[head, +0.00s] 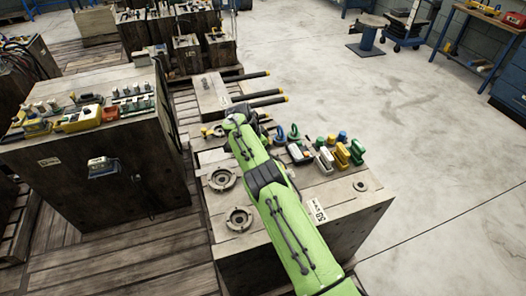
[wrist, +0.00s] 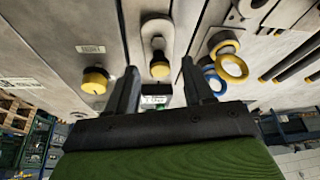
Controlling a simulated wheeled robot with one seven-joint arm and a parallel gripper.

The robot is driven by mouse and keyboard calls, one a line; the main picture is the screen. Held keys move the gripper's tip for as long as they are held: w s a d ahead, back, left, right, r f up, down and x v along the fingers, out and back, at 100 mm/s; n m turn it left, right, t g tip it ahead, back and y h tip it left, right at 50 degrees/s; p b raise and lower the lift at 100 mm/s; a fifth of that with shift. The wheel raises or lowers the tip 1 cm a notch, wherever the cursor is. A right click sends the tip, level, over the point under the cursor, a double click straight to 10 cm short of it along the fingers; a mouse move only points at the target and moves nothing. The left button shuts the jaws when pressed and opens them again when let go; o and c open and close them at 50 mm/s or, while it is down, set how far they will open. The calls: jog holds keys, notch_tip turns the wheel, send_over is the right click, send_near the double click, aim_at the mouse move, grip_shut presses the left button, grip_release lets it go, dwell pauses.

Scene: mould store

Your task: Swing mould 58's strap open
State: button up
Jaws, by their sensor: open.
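Mould 58 (head: 345,215) is the pale block under my green arm, with a white label (head: 316,211) reading 58 near its front corner. In the wrist view, a grey rounded strap-like plate (wrist: 157,27) lies on a pale face between two dark seams. A bolt with a yellow end (wrist: 160,69) stands out by its lower part. My gripper (wrist: 159,78) is open, with one finger on each side of this bolt; I cannot tell whether either touches. In the head view my arm hides the gripper and most of the strap area.
Coloured connectors (head: 340,152) crowd the mould top. Yellow-tipped bars (head: 265,94) stick out behind. Another mould (head: 110,165) stands close on the left. Open floor (head: 440,140) lies to the right.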

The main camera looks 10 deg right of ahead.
jog(key=p+v, duration=0.4)
jog(key=v, duration=1.1)
jog(key=shift+c, duration=0.2)
